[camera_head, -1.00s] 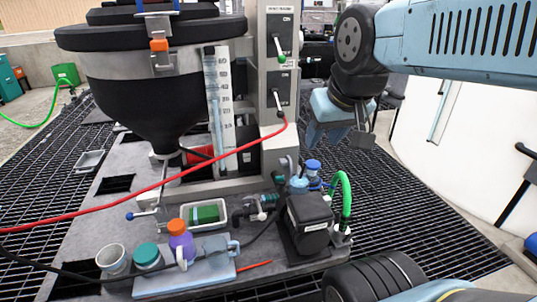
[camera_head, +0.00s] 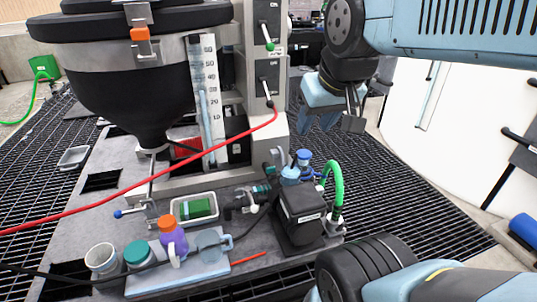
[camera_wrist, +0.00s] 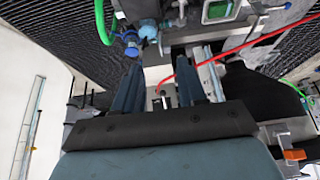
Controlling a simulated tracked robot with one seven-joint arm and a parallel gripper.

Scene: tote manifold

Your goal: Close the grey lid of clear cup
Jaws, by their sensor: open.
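A small clear, bluish cup-like thing (camera_head: 208,242) stands on a pale blue board (camera_head: 190,277) at the front of the grey bench in the head view. It is partly hidden by a purple bottle. I cannot make out its grey lid or how far open it is. My gripper (camera_head: 334,121) hangs in the air to the upper right, above the dark grating and well away from the cup. In the wrist view my gripper (camera_wrist: 160,88) shows two blue-grey fingers spread apart with nothing held between them.
The purple bottle with an orange cap (camera_head: 172,238), a teal-lidded jar (camera_head: 138,256) and a grey-white cup (camera_head: 102,262) stand near the clear cup. A black pump (camera_head: 300,215) with a green hose (camera_head: 338,185) stands right. A red cable (camera_head: 130,188) crosses the bench.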

